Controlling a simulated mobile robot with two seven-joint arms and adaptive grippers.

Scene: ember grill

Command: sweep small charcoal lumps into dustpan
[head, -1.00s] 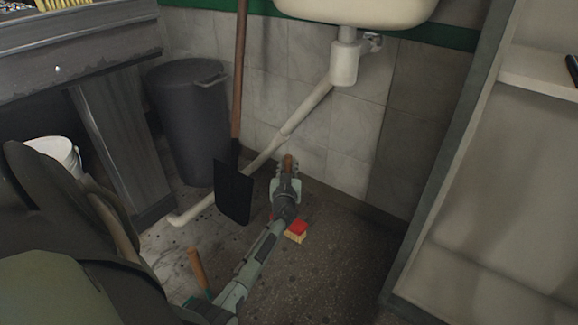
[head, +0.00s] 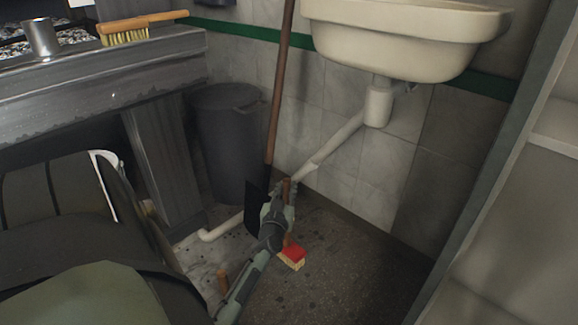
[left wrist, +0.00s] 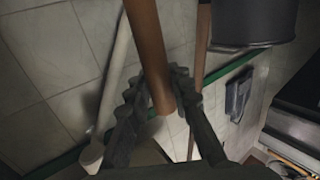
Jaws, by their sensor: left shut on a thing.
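My left gripper (head: 281,194) is shut on the wooden handle of a hand brush with a red head and pale bristles (head: 292,256). The handle stands roughly upright, with its tip above the fingers and the head below, near the floor; I cannot tell whether the bristles touch. In the left wrist view the brown handle (left wrist: 149,50) runs between the fingers. A short wooden handle (head: 222,279) stands left of my forearm, perhaps the dustpan's; its pan is hidden. Small dark specks (head: 214,247), possibly charcoal lumps, lie on the floor. My right gripper is not in view.
A long-handled shovel (head: 255,205) leans behind my gripper. A dark bin (head: 228,140), a drain pipe (head: 335,143) and a sink (head: 405,40) are at the wall. A grill counter (head: 100,78) stands left, a shelf unit (head: 500,240) right. Floor right of the brush is open.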

